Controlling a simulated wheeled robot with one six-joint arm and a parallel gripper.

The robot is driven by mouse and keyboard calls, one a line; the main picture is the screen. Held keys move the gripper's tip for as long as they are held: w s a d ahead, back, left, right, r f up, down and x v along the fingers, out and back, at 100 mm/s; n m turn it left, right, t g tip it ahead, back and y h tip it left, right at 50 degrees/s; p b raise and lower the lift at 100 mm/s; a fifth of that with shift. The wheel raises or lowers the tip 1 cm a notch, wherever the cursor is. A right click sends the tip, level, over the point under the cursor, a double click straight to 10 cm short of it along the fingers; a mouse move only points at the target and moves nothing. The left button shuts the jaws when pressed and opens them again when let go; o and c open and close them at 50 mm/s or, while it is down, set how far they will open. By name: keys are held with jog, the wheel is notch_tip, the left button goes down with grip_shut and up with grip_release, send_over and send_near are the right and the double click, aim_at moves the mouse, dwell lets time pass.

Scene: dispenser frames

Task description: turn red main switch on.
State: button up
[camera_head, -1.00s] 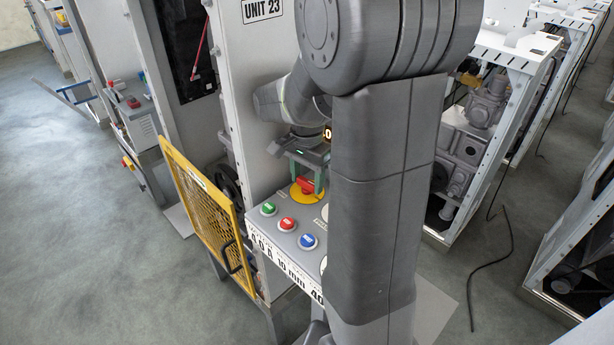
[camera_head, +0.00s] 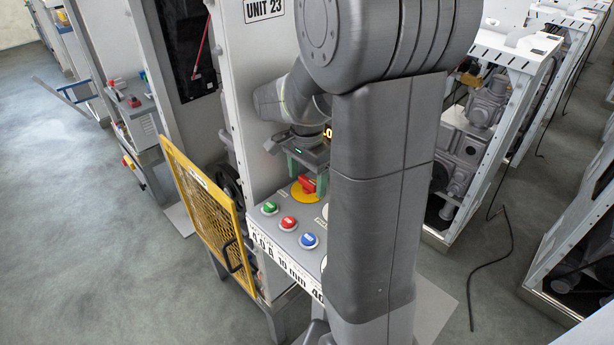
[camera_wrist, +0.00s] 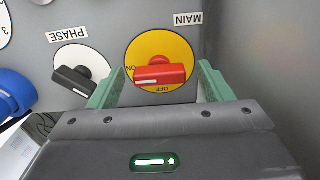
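The red main switch (camera_wrist: 172,76) is a bar handle on a round yellow plate (camera_wrist: 160,45), under an upside-down MAIN label in the wrist view. The handle lies crosswise there; its white mark is on the left end, beside the ON print. OFF is printed below the handle. My gripper (camera_wrist: 158,72) is open, with one green finger on each side of the handle and a visible gap at both sides. In the head view the red handle (camera_head: 307,184) shows between the fingers of my gripper (camera_head: 305,181); my arm hides part of the panel.
Green (camera_head: 269,208), red (camera_head: 288,223) and blue (camera_head: 309,240) buttons line the panel's front. A yellow mesh guard (camera_head: 205,205) stands open at left.

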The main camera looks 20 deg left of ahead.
aim_at(307, 180)
notch_tip(307, 180, up, 14)
dwell(0.7)
jog(key=shift+f, duration=0.15)
notch_tip(307, 180, down, 14)
jog(key=shift+r, duration=0.15)
dwell(0.6)
jog(key=shift+r, duration=0.1)
